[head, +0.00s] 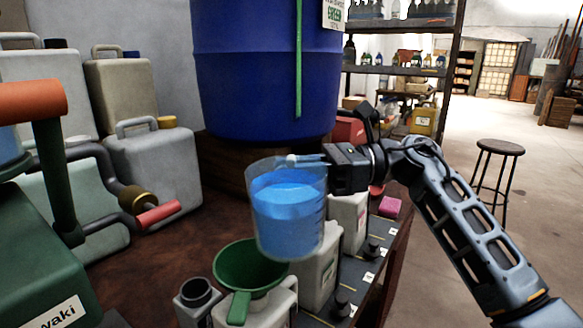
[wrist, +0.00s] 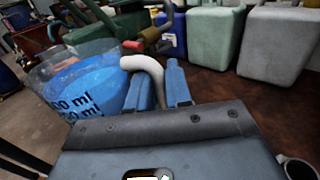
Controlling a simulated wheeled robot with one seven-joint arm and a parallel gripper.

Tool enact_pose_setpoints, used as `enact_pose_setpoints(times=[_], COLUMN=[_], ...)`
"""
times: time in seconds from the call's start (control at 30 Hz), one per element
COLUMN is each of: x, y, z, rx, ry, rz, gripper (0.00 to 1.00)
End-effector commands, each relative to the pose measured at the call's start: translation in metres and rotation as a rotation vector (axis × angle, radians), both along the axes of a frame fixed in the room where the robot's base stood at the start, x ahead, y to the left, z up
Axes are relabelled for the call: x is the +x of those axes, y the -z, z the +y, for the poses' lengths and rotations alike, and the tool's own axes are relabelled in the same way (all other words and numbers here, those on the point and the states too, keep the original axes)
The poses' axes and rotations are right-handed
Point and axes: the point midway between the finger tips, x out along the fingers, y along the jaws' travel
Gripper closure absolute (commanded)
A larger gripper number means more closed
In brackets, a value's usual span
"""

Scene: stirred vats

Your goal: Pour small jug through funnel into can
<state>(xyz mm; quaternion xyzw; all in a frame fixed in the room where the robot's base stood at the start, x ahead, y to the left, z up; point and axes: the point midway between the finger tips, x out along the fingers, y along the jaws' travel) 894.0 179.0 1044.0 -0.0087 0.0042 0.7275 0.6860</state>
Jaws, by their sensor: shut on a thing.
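The small jug (head: 288,212) is clear and part full of blue liquid. My gripper (head: 308,160) is shut on its pale handle (wrist: 148,72) and holds it raised, close to upright. In the wrist view the jug (wrist: 88,88) shows at the left with volume marks on its side. The green funnel (head: 248,270) stands mouth up on a pale can (head: 284,306) at the front. In the head view the jug's base is just above and right of the funnel's rim. No liquid is seen leaving the jug. The funnel's spout is hidden.
An open-necked grey container (head: 197,296) stands left of the funnel; more pale cans (head: 322,272) stand behind it. A large blue barrel (head: 262,75) rises at the back. Grey canisters (head: 152,170) and a green machine (head: 45,270) with pipes fill the left. Bare brown tabletop (head: 150,250) lies between.

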Motion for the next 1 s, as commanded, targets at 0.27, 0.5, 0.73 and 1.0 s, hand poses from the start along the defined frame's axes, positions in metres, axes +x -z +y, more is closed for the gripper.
enact_pose_setpoints(times=[0.27,0.5,0.73,1.0], x=[0.001,0.001,0.001,0.002], y=[-0.008,-0.012,-0.015,-0.02], z=[-0.002,-0.003,-0.003,-0.005], rx=[-0.04,-0.077,-0.113,-0.154], ry=[0.001,0.001,0.001,0.002], rz=[-0.017,-0.033,-0.046,-0.062], gripper=[1.0,1.0,1.0,1.0])
